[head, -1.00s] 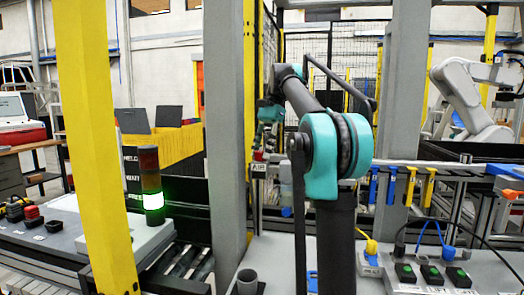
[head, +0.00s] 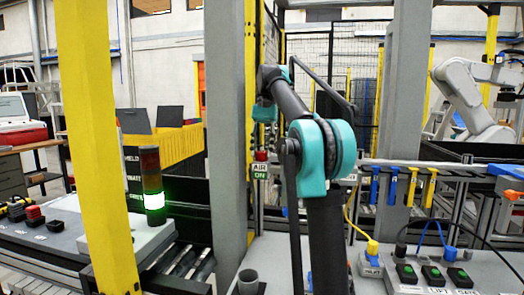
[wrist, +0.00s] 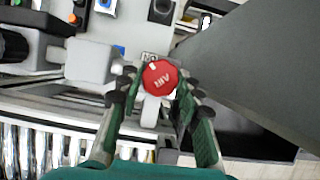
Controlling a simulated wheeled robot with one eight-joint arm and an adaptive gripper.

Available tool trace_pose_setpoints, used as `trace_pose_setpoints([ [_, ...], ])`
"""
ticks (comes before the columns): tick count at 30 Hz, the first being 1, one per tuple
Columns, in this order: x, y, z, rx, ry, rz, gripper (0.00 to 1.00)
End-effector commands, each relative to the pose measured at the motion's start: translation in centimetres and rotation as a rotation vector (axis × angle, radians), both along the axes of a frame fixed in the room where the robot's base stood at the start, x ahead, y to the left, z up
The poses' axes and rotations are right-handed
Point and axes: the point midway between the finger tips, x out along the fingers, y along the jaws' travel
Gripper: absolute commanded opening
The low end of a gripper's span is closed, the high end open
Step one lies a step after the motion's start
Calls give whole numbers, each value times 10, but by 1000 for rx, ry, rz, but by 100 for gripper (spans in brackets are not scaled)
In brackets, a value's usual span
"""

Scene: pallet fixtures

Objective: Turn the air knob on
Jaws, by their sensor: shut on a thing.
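The air knob is a red, faceted knob with white lettering and a white mark near its upper left edge. It shows in the wrist view (wrist: 160,77) between my fingers, and small in the head view (head: 261,155) above a sign. The sign (head: 260,172) reads AIR, with ON on green below. My gripper (wrist: 158,88) has its two green-padded fingers closed on the knob's sides. In the head view its fingers are too small to make out.
A grey post (head: 227,130) stands just left of the knob; a large grey surface fills the wrist view's upper right. A rail with blue and yellow hooks (head: 412,187) runs to the right. A signal tower (head: 153,185) glows green at left.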

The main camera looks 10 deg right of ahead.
Motion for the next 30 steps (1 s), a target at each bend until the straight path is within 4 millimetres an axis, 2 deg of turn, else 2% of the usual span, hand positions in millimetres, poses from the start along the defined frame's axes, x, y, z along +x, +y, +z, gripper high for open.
trace_pose_setpoints([
  [11,0,0,0,0,-1,4,6],
  [12,0,0,0,0,-1,4,38],
  [16,0,0,0,1,-1,3,54],
  [26,0,0,0,1,0,-4,56],
  [30,-1,-1,0,2,-1,-65,56],
])
